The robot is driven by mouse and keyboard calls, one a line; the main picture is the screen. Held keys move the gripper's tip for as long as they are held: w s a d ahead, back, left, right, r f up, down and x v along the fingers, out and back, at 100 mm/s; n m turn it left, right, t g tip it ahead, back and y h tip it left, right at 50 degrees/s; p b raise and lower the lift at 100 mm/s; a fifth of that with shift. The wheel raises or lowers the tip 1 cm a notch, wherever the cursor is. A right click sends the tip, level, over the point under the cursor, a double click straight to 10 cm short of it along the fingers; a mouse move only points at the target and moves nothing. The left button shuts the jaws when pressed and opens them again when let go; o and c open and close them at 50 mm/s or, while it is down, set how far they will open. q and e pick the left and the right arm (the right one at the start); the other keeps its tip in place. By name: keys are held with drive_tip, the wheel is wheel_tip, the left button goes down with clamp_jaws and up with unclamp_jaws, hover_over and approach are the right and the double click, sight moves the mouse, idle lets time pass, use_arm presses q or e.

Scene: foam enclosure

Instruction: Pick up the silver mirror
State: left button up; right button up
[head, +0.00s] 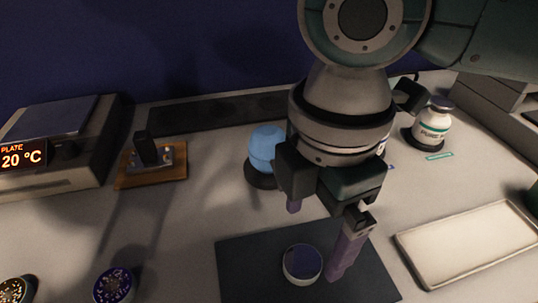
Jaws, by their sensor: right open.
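The silver mirror (302,264) looks like a small round disc with a pale silver rim and a dark, bluish face. It lies on a dark mat (240,265) at the bottom centre of the head view. My right gripper (321,232) hangs above the mat with its purple-tipped fingers spread and nothing visible between them. One fingertip is just right of the mirror in the picture; the other is behind it, higher up. I cannot tell the exact height of the fingertips over the mat. My left gripper does not show.
A blue rounded object (264,146) stands on a dark base behind the gripper. A pale tray (470,243) is at the right, a white jar (433,126) behind it. A hot plate (60,140) and a wooden-based device (150,165) are left. Patterned discs (114,285) lie lower left.

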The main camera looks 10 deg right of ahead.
sight(303, 261)
drive_tip(key=f, duration=0.6)
drive_tip(key=shift+a+f, duration=0.2)
drive_tip(key=shift+f, duration=0.2)
clamp_jaws()
idle(0.4)
drive_tip(key=shift+r, duration=0.2)
